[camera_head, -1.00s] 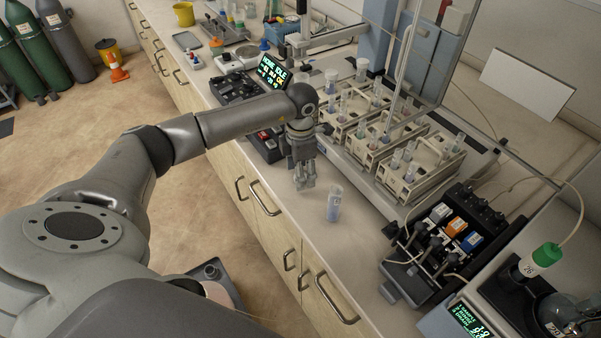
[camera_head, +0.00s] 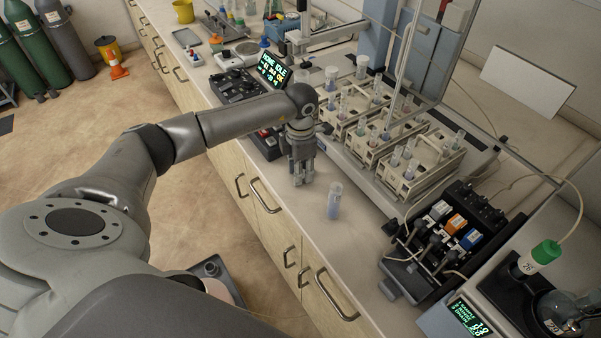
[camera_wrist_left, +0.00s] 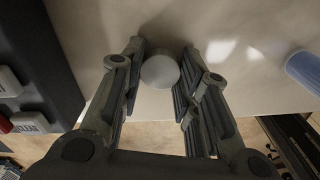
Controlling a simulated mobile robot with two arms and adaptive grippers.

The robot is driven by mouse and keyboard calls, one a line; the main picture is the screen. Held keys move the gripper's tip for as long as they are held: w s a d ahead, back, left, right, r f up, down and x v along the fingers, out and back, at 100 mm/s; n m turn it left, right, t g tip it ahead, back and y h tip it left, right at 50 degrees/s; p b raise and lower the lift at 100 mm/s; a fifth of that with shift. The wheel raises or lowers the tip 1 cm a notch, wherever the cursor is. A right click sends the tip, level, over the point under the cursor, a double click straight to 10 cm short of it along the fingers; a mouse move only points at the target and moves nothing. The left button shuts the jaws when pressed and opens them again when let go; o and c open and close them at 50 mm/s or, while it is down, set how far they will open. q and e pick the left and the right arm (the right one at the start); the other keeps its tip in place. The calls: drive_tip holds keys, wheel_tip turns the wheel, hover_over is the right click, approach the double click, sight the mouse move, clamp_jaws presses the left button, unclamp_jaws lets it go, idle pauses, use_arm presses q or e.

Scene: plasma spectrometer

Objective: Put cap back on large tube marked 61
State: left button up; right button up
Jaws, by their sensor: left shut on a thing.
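A large clear tube (camera_head: 334,201) with bluish contents stands upright and uncapped on the bench near its front edge. No number is readable on it. It seems to be the bluish round shape at the right edge of the left wrist view (camera_wrist_left: 304,70). My left gripper (camera_head: 303,180) points down at the bench, just left of the tube and apart from it. In the left wrist view its fingers (camera_wrist_left: 160,80) are shut on a round white cap (camera_wrist_left: 160,71). In the head view the fingers hide the cap. My right gripper is not in view.
Racks of tubes (camera_head: 420,176) stand behind the large tube. A black device with coloured blocks (camera_head: 445,235) is to its right. A dark control box (camera_head: 267,143) lies left of the gripper. The bench front between gripper and tube is clear.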

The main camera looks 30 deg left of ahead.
use_arm(q)
drive_tip(key=shift+r, duration=0.1)
drive_tip(key=shift+r+b, duration=0.65)
drive_tip(key=s+a+r+b, duration=0.4)
drive_tip(key=a+r+b, duration=0.1)
drive_tip(key=a+r, duration=0.6)
drive_tip(key=shift+a+r, duration=0.3)
drive_tip(key=shift+a, duration=0.9)
drive_tip(key=shift+s, duration=0.1)
